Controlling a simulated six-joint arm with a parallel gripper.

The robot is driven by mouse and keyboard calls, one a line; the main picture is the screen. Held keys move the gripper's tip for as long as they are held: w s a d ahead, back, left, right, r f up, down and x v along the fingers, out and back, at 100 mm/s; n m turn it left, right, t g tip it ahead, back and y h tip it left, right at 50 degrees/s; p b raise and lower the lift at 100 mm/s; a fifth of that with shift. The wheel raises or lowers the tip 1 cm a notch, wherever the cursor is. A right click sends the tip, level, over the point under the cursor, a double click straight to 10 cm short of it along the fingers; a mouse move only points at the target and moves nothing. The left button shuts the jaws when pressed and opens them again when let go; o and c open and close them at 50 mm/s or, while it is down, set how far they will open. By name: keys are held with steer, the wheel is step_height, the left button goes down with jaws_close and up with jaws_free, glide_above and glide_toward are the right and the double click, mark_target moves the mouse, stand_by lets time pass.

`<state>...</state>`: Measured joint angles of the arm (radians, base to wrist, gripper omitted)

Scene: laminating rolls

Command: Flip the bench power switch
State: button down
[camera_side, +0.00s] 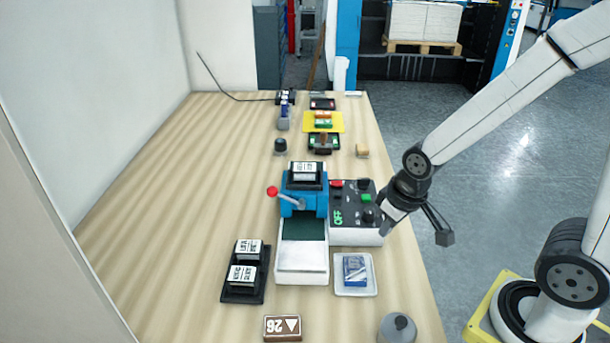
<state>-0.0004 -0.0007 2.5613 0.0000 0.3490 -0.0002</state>
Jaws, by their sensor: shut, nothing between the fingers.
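A control box (348,235) with a dark top panel and white sides stands on the bench, right of the blue machine. Its panel carries a red button (337,184), a green button (366,198), several black knobs or switches and green lettering that seems to read OFF. Which control is the bench power switch I cannot tell for sure. My gripper (384,229) is shut and empty at the box's right edge, near the black knob (367,217) at the lower right of the panel. Whether it touches the box is not clear. The wrist hides part of the right edge.
The blue machine (303,203) has a red-knobbed lever (272,191). A black tray (244,290) with labelled blocks stands left, a white dish (355,287) with a blue box in front, a grey rounded object (397,328) near the front edge. The left bench (165,215) is clear.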

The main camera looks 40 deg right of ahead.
steer(key=shift+w, duration=0.1)
step_height(320, 180, up, 10)
steer(key=m+g, duration=0.3)
steer(key=m, duration=0.6)
glide_above(333, 183)
steer(key=shift+d, duration=0.1)
steer(key=shift+f, duration=0.1)
step_height(333, 183, down, 14)
steer(key=shift+r, duration=0.1)
stand_by(0.5)
